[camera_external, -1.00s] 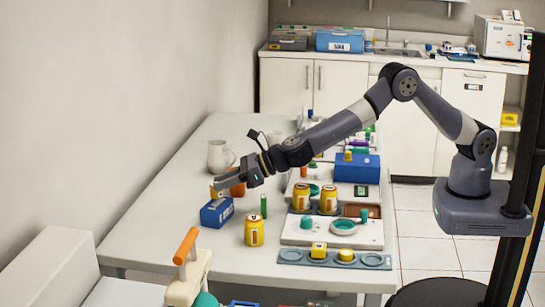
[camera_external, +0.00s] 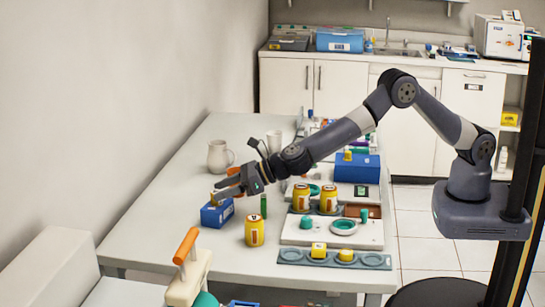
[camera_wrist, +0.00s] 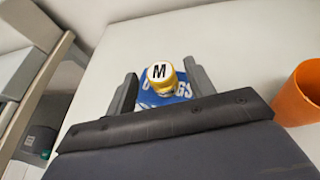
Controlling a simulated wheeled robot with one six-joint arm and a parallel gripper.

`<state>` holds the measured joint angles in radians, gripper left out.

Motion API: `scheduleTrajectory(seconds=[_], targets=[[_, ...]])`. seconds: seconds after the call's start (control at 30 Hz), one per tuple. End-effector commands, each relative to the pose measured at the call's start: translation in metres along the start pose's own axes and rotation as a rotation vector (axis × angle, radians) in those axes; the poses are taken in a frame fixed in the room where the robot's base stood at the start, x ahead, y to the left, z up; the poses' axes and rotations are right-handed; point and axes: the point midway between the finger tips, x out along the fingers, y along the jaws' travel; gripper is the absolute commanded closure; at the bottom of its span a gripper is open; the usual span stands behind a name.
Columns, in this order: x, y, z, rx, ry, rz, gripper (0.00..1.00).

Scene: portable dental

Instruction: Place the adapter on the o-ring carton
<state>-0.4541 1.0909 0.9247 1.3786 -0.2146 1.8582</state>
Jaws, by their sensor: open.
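The adapter (camera_wrist: 161,78), a small yellow piece with a white top marked M, stands upright on the blue o-ring carton (camera_wrist: 148,97). In the external view the adapter (camera_external: 213,196) shows as a small yellow-brown piece on top of the carton (camera_external: 217,215), near the table's left edge. My gripper (camera_wrist: 160,72) is open, with one finger on each side of the adapter and a visible gap to it. In the external view my gripper (camera_external: 224,189) is just above the carton and partly covers the adapter.
An orange cup (camera_wrist: 301,94) stands right of the carton in the wrist view. A green cylinder (camera_external: 263,206) and a yellow can (camera_external: 254,230) stand to the carton's right. A white mug (camera_external: 218,157) is behind. The table front left is clear.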

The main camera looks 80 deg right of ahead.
Motion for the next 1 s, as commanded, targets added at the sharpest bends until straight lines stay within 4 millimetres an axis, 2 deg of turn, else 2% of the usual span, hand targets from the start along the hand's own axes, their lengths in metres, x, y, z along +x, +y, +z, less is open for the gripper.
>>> scheduleTrajectory(seconds=[0.2, 0.37, 1.0], targets=[[-0.003, 0.000, 0.003, 0.000, 0.000, 0.000, 0.49], [-0.018, 0.000, 0.001, 0.000, -0.001, 0.000, 0.49], [-0.108, 0.000, 0.003, 0.000, -0.001, 0.000, 0.49]])
